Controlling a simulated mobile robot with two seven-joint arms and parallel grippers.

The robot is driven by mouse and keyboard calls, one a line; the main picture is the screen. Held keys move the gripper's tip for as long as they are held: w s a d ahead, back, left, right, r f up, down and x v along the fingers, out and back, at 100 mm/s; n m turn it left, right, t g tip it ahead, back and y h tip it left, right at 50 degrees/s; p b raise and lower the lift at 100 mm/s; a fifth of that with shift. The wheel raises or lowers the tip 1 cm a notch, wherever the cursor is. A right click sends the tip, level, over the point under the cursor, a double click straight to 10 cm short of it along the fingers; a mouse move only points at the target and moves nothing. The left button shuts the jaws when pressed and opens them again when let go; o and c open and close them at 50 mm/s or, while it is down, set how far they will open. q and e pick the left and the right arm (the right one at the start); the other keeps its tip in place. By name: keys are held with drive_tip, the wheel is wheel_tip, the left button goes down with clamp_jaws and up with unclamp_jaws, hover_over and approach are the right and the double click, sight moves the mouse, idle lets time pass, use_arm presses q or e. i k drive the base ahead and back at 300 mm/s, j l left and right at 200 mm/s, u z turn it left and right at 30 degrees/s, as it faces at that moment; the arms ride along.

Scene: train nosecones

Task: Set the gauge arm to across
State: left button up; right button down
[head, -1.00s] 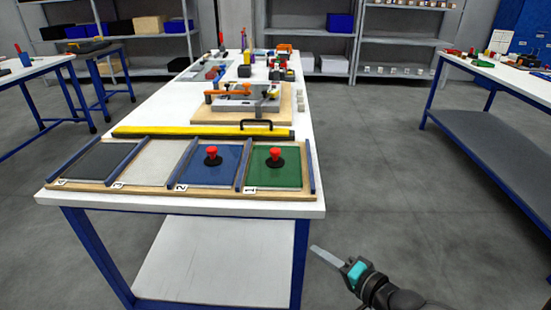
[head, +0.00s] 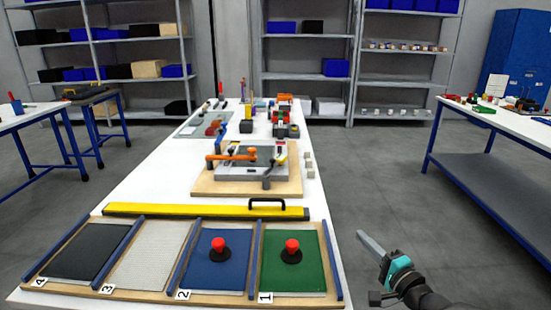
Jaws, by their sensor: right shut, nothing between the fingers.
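A grey fixture (head: 240,172) sits on a wooden board (head: 205,187) in the middle of the white table. An orange arm (head: 232,156) with a knob end lies across its top left side; I take this to be the gauge arm, but its exact setting is too small to tell. My right gripper (head: 363,239) is shut and empty. It is beyond the table's right edge, nearer to me than the fixture and apart from it. My left gripper is out of view.
In front lie a yellow bar (head: 190,210) with a black handle (head: 267,204) and numbered panels; the blue panel (head: 202,275) and green panel (head: 307,270) carry red knobs. Several small parts stand behind the fixture. Another table (head: 500,115) stands at right, with open floor between.

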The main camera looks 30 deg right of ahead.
sight(279, 160)
drive_tip(key=i+l, duration=0.15)
drive_tip(key=i, duration=0.8)
